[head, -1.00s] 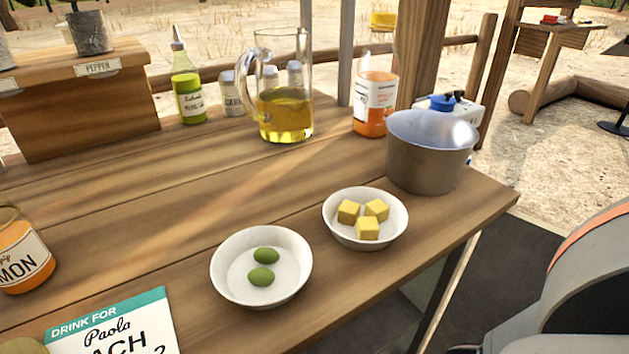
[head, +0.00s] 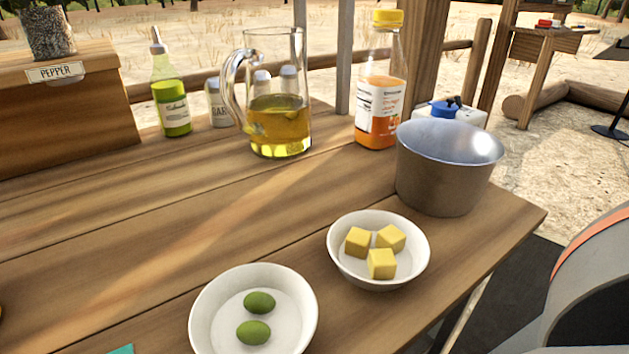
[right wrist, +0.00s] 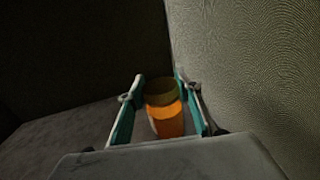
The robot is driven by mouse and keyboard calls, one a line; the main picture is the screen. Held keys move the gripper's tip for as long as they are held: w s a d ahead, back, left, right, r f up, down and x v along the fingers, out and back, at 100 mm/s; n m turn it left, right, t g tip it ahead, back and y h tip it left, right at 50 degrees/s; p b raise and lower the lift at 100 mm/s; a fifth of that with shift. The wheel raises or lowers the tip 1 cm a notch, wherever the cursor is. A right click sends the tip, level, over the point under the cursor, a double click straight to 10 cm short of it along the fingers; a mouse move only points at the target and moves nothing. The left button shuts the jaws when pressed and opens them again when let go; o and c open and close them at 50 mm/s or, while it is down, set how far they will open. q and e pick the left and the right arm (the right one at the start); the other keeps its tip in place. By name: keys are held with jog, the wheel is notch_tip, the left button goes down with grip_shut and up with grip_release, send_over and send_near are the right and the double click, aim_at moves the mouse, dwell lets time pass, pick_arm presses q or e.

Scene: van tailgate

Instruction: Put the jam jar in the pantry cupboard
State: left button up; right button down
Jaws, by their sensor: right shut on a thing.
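In the right wrist view, my right gripper (right wrist: 162,108) is shut on an orange jar with a dull gold lid (right wrist: 166,120), which looks like the jam jar. The jar sits between the two teal-edged fingers; no label can be read. The surroundings there are dark, with a grey surface below and a textured pale wall on the right. The pantry cupboard cannot be made out for sure in either view.
The wooden table (head: 130,240) holds a bowl of olives (head: 205,312), a bowl of yellow cubes (head: 345,268), a metal pot (head: 440,185), a glass pitcher (head: 280,110), an orange bottle (head: 378,110) and a green bottle (head: 174,115). A wooden box labelled PEPPER (head: 60,110) stands at left. The table's middle is clear.

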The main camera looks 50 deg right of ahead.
jog(key=c, duration=1.5)
grip_release()
jog(key=shift+o, duration=0.3)
jog(key=shift+r, duration=0.1)
jog(key=p+v, duration=0.1)
jog(key=v, duration=0.9)
jog(key=shift+s+a, duration=0.25)
jog(key=shift+s, duration=0.05)
pick_arm(q)
jog(key=shift+a+f+m+p, duration=0.1)
jog(key=shift+a+m+p, duration=0.35)
jog(key=shift+m, duration=0.75)
pick_arm(e)
jog(key=shift+s+a, duration=0.25)
jog(key=shift+s, duration=0.35)
pick_arm(q)
jog(key=shift+w+a, duration=0.1)
jog(key=shift+a, duration=0.05)
